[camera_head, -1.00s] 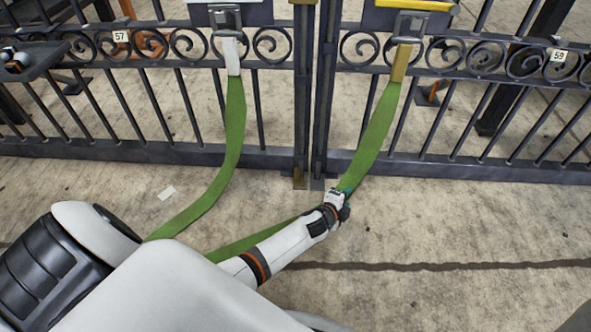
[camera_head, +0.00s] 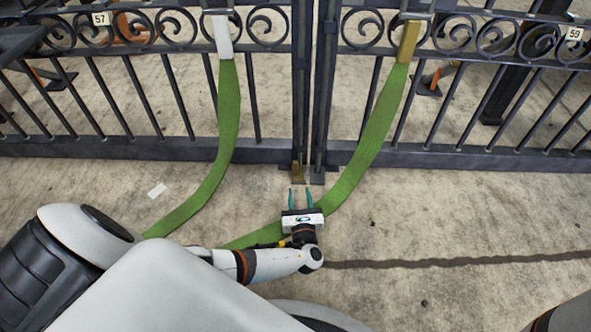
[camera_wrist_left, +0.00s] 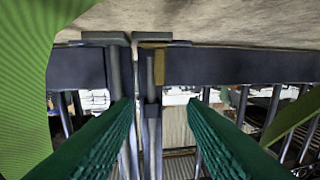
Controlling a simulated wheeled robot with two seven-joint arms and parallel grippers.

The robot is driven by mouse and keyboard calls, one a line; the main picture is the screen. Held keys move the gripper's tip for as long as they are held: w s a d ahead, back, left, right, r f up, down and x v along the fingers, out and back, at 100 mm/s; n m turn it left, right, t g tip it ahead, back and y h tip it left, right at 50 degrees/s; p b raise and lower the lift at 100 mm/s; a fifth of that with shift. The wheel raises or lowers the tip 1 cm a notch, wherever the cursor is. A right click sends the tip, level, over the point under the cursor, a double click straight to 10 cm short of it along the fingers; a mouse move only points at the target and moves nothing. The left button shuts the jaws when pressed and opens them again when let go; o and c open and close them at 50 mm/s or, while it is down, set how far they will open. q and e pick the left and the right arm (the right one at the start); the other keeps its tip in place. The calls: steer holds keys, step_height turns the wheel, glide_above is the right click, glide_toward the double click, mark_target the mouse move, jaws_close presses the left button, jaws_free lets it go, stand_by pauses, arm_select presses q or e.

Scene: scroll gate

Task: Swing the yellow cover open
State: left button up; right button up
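The yellow cover is outside the head view. Below its place, a gold-coloured strap end (camera_head: 408,42) hangs at the right gate leaf, with a green strap (camera_head: 376,128) running down from it. My left gripper (camera_head: 300,190) is low in front of the gate's middle posts, its teal fingers pointing at them. In the left wrist view the fingers (camera_wrist_left: 158,118) are wide apart with nothing held between them; the gate posts show beyond. My right gripper is not in view.
A dark metal gate with scrollwork (camera_head: 170,24) crosses the view. A second green strap (camera_head: 222,130) hangs from a white end (camera_head: 221,38) on the left leaf. A gold piece (camera_head: 297,172) is at the posts' foot. Concrete ground lies open at the right.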

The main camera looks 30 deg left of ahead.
mark_target(296, 165)
arm_select(q)
steer(key=b+x, duration=0.1)
steer(key=x, duration=0.2)
steer(key=b+x, duration=0.2)
steer(key=x, duration=0.1)
steer(key=b+x, duration=0.2)
steer(key=x, duration=0.1)
steer(key=shift+w+a+f, duration=0.1)
steer(key=shift+w+f, duration=0.1)
steer(key=shift+f, duration=0.05)
steer(key=shift+b+x, duration=0.3)
steer(key=shift+x, duration=0.45)
steer(key=shift+r, duration=0.2)
steer(key=shift+c, duration=0.4)
jaws_close()
